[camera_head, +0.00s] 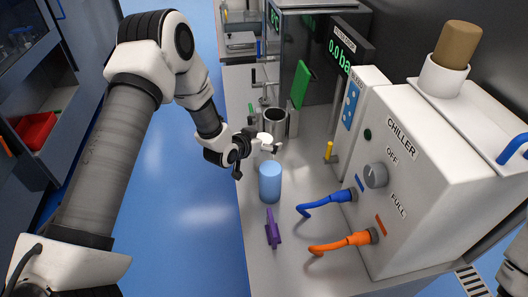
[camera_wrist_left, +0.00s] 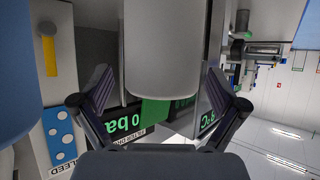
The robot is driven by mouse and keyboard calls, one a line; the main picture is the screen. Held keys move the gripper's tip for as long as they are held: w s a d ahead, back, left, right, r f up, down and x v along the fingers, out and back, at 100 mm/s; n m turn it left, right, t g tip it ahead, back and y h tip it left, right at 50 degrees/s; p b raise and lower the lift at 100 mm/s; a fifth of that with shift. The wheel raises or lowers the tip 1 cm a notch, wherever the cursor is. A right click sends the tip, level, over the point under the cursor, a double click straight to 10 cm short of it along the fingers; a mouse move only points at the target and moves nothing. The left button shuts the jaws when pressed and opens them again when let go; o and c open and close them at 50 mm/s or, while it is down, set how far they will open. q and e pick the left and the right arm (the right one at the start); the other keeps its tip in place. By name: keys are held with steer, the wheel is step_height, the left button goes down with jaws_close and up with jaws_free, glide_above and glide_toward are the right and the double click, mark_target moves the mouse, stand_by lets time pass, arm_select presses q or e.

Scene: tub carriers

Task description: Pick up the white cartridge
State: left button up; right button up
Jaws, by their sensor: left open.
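The white cartridge (camera_head: 265,138) stands on the grey bench in front of the metal cup, partly hidden by my left gripper (camera_head: 261,150) in the head view. In the left wrist view a pale cylinder, which looks like the white cartridge (camera_wrist_left: 160,45), shows between and beyond the spread fingers of my left gripper (camera_wrist_left: 160,80). The fingers are open, with a gap on each side of it. I cannot tell how deep between them it sits. My right gripper is not in view.
A blue cylinder (camera_head: 270,182) stands close by, with a purple clip-like part (camera_head: 272,230) nearer the front. The metal cup (camera_head: 275,122) and a green panel (camera_head: 301,84) are behind. The chiller (camera_head: 410,170), with blue (camera_head: 325,201) and orange (camera_head: 340,243) hoses, borders the right.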

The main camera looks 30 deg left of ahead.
arm_select(q)
steer(key=shift+s+a, duration=0.15)
steer(key=c, duration=0.9)
jaws_close()
steer(key=shift+r, duration=0.1)
